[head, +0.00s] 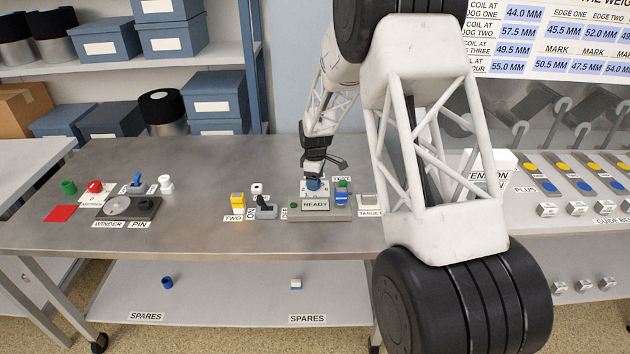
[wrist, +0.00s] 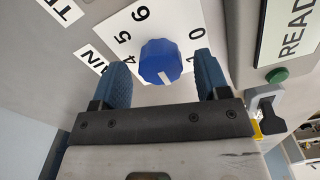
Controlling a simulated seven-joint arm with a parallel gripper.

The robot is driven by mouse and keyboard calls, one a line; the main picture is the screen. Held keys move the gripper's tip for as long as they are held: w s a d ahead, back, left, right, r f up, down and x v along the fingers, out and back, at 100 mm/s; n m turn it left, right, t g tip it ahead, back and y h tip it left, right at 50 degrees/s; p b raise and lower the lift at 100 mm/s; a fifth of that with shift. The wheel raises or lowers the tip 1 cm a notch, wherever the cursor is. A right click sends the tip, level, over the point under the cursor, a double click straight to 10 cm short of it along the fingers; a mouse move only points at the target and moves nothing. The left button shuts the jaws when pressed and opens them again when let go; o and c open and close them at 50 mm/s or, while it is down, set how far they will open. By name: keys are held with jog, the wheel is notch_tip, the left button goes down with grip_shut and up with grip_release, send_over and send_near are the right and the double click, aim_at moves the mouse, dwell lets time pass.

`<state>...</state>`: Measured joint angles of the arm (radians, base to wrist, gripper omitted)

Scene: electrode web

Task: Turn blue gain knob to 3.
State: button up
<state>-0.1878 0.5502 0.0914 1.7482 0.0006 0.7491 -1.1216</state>
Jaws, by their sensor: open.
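The blue gain knob (wrist: 160,58) sits on a white dial plate (wrist: 100,27) with numerals around it; 0, 1, 4, 5 and 6 can be read. Its white pointer mark is on the lower side in the wrist view, slightly right of centre, between the 1 and the 4. The numerals there are hidden. My gripper (wrist: 162,64) is open, with one blue finger on each side of the knob and a gap visible on both sides. In the head view the knob (head: 314,184) shows just below my gripper (head: 314,174).
A READY display (head: 316,205) stands close to the knob, with a green button (wrist: 277,75) beside it. A blue-and-green part (head: 342,192) is to its right. A black lever (head: 266,206) and a yellow block (head: 238,200) are to the left.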

jog(key=shift+f, duration=0.3)
jog(key=shift+c, duration=0.2)
jog(key=c, duration=0.9)
jog(key=shift+m, duration=0.4)
jog(key=m, duration=0.4)
jog(key=shift+m, duration=2)
